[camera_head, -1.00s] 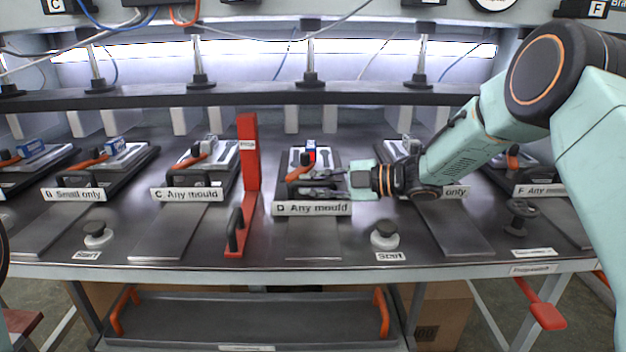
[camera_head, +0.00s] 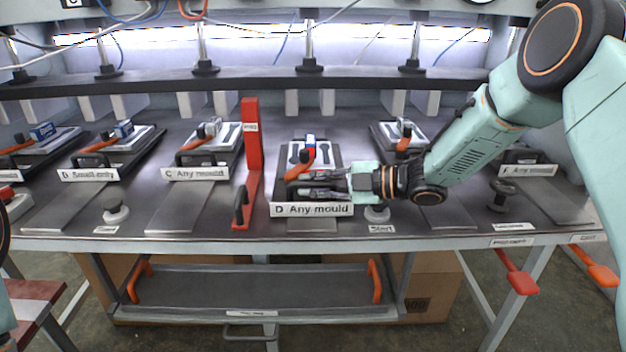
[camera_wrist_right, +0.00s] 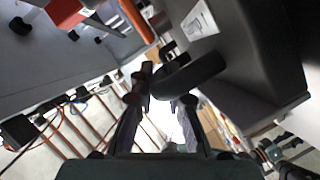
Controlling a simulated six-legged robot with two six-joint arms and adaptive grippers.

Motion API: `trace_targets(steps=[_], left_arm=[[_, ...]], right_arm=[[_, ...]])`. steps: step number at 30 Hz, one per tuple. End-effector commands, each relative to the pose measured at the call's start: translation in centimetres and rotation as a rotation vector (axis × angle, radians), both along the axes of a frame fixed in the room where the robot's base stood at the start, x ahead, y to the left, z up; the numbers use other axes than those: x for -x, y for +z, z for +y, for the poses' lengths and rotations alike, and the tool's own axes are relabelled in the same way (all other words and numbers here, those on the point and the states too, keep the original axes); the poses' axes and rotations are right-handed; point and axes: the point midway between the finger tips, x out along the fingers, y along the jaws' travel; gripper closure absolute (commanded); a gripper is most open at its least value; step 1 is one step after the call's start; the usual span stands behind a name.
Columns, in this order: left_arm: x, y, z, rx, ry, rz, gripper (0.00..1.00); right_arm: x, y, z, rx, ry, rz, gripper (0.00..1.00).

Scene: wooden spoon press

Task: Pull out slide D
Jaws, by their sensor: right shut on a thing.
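Slide D (camera_head: 278,187) is a dark tray with a white front label reading "D Any mould" (camera_head: 311,210). It sits forward of its neighbours, its label close to the table's front edge. A pale mould plate (camera_head: 325,153) with dark spoon shapes lies on it, with an orange-handled piece (camera_head: 301,168) on top. My right gripper (camera_head: 310,184) reaches in from the right, shut on the slide's black handle. In the right wrist view, the handle (camera_wrist_right: 190,76) lies between the tips of my right gripper (camera_wrist_right: 160,85). My left gripper is out of view.
A red upright stop (camera_head: 254,140) with a black-handled foot stands left of slide D. Slide C (camera_head: 195,173) is farther left. A white start button (camera_head: 377,214) is beside slide D, partly behind my gripper. A grey shelf (camera_head: 250,285) with orange handles hangs below.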

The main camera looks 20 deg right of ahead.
Motion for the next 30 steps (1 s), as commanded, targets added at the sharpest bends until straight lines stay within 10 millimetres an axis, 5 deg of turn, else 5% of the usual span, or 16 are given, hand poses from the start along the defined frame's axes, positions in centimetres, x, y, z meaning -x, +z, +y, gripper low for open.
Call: trace_targets(steps=[8, 9, 12, 23, 30], left_arm=[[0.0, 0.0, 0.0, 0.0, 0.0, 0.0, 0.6], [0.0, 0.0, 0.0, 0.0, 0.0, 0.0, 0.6], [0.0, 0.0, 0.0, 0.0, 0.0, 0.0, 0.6], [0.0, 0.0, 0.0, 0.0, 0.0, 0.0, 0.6], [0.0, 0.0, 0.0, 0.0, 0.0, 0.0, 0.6]], right_arm=[[-0.1, -0.1, -0.1, 0.002, -0.004, 0.001, 1.0], [-0.2, -0.1, -0.1, 0.002, -0.004, 0.001, 0.82], [-0.1, 0.0, -0.1, 0.0, -0.003, 0.001, 0.76], [0.3, 0.2, -0.5, -0.002, -0.005, 0.0, 0.76], [2.1, 1.0, -3.2, -0.004, -0.007, -0.002, 0.76]])
